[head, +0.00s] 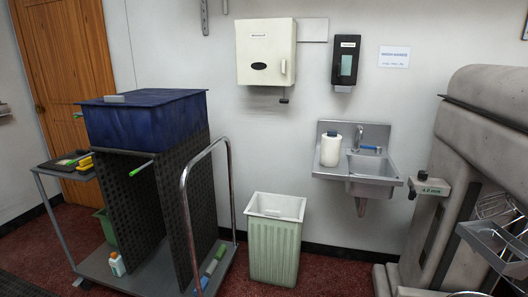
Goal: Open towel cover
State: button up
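The towel dispenser (259,80) is a cream-white box on the wall, left of the picture's upper middle. Its front cover looks closed, with a dark oval mark (259,66) low on the front and a small catch (283,67) near the right edge. A small dark lever (284,100) sticks out below its right side. No towel shows hanging from it. My gripper is not in view.
A cart (148,270) with a blue bin (145,122) stands left, its curved handle (183,190) rising in front. A green-white trash bin (274,250) stands below the dispenser. A sink (375,182), soap dispenser (345,62) and large grey machine (470,130) are right.

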aim_at(266, 48)
jog(key=i+j+u, duration=0.1)
jog(key=i+u, duration=0.15)
jog(key=i, duration=0.5)
jog(key=i+u, duration=0.3)
jog(key=i, duration=0.4)
